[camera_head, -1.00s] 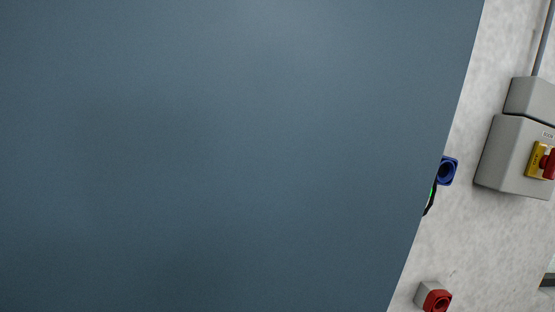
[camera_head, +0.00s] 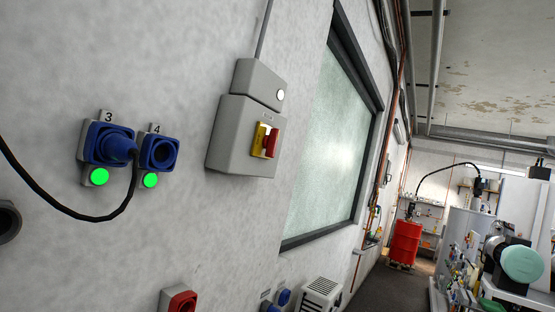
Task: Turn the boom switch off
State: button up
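A grey switch box (camera_head: 232,130) is on the wall left of the window. It carries a red rotary switch handle (camera_head: 271,142) on a yellow plate (camera_head: 258,139). The label above the handle is too small to read, so I cannot tell whether this is the boom switch. The handle looks upright along the tilted box; its on or off position is unclear. A pale round lamp or button (camera_head: 280,95) sits on the upper part of the box. My gripper is not in view.
Blue sockets 3 (camera_head: 107,143) and 4 (camera_head: 159,152) have green lights; socket 3 holds a plug with a black cable. A red socket (camera_head: 178,300) is below. A red drum (camera_head: 405,243) stands far back beyond the window (camera_head: 335,130). Cluttered benches are at right.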

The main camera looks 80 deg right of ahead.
aim_at(269, 141)
jog(key=i+l+z, duration=0.15)
jog(key=z, duration=1.35)
